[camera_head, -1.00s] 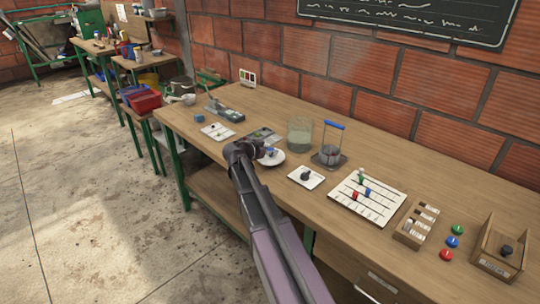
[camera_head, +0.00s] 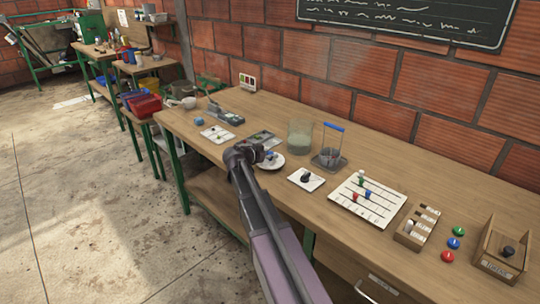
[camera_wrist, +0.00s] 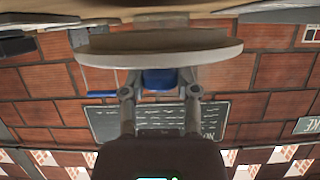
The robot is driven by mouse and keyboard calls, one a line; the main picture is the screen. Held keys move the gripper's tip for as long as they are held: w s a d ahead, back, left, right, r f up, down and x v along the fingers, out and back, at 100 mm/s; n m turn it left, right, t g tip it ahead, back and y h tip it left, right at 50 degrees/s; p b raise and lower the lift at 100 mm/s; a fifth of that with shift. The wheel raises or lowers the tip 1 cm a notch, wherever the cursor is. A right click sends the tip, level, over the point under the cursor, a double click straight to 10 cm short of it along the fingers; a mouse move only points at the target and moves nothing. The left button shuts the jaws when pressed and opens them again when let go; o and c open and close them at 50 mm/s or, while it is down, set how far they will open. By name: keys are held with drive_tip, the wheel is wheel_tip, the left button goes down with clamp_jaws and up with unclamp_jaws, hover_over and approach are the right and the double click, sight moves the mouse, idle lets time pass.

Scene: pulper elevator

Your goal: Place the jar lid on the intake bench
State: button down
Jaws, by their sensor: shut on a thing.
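The jar lid (camera_head: 270,162) appears as a pale round disc with a blue knob, over the near side of the long wooden bench (camera_head: 385,240). My gripper (camera_head: 247,153) is shut on the knob. In the wrist view the fingers (camera_wrist: 160,88) close around the blue knob, with the pale lid (camera_wrist: 160,50) beyond it. The lid is close to the bench top; I cannot tell whether it touches. An open glass jar (camera_head: 300,138) stands behind and right of it.
A wire holder with a blue handle (camera_head: 331,150), a white tile with a dark knob (camera_head: 306,180), and a lined board with pegs (camera_head: 367,203) stand right of the lid. Another white card (camera_head: 216,134) lies to its left. Smaller benches (camera_head: 140,72) stand at the back left.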

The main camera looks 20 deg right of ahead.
drive_tip(key=shift+s+f, duration=0.2)
drive_tip(key=shift+c, duration=1.8)
unclamp_jaws()
drive_tip(key=shift+s, duration=0.1)
drive_tip(key=shift+d+r, duration=0.1)
drive_tip(key=shift+w+r+p, duration=0.25)
drive_tip(key=shift+r+p, duration=0.15)
drive_tip(key=shift+p, duration=0.35)
drive_tip(key=p+v, duration=0.4)
drive_tip(key=v, duration=0.8)
drive_tip(key=shift+w, duration=0.1)
